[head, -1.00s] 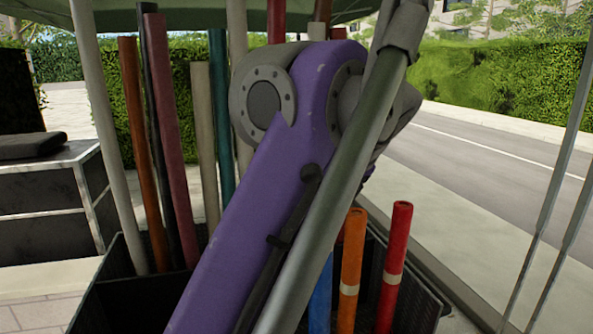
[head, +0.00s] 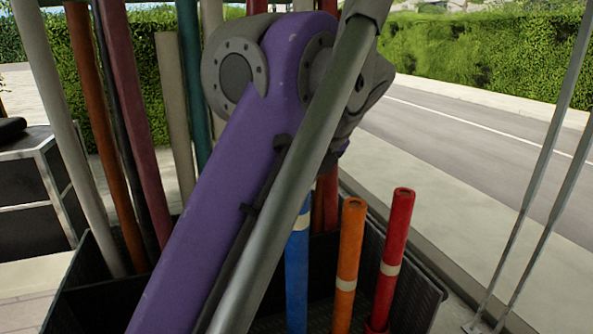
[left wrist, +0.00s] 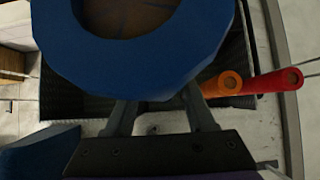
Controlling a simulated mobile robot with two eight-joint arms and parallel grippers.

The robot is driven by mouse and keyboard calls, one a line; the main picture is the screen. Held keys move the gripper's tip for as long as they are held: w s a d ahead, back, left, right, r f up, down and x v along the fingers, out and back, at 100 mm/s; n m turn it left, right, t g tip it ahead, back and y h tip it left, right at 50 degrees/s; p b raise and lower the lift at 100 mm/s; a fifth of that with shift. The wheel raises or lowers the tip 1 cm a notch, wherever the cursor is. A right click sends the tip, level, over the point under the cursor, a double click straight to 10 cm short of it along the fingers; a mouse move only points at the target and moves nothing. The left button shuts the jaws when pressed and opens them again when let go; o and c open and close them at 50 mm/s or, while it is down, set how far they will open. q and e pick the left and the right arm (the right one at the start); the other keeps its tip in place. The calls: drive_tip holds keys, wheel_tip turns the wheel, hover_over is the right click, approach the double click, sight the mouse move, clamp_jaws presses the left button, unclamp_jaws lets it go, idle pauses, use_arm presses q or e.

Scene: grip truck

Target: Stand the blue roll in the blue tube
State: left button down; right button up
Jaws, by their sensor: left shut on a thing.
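The blue roll (left wrist: 105,55) fills the upper part of the left wrist view, its round end towards the camera with a brown middle. My left gripper (left wrist: 160,103) is shut on it, its fingers partly hidden behind the roll. In the head view my purple arm hides this gripper and the roll. The blue tube (head: 296,270) stands upright in the dark crate, left of the orange tube, with a pale band near its top. My arm partly covers its upper end. I cannot tell how far the roll is from it. My right gripper is in neither view.
An orange tube (head: 348,265) and a red tube (head: 394,250) stand right of the blue tube in the dark crate (head: 432,290). Several long rolls, such as the brown one (head: 98,130), lean at the left. Thin metal rods (head: 540,160) rise at the right.

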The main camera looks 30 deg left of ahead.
sight(297, 268)
use_arm(q)
drive_tip(key=shift+a+f, duration=0.1)
drive_tip(key=shift+f, duration=0.85)
drive_tip(key=shift+w+f+b, duration=0.1)
drive_tip(key=shift+f+b, duration=0.7)
drive_tip(key=shift+f, duration=0.15)
drive_tip(key=shift+f+b, duration=0.85)
drive_tip(key=shift+f, duration=0.4)
drive_tip(key=shift+f+b, duration=2.8)
drive_tip(key=shift+f, duration=0.7)
drive_tip(key=shift+f+b, duration=1.8)
drive_tip(key=shift+f, duration=1.2)
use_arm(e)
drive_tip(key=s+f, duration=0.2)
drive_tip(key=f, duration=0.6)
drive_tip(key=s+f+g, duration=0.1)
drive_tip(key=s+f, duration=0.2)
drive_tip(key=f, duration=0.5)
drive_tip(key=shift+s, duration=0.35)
use_arm(q)
drive_tip(key=shift+f, duration=0.35)
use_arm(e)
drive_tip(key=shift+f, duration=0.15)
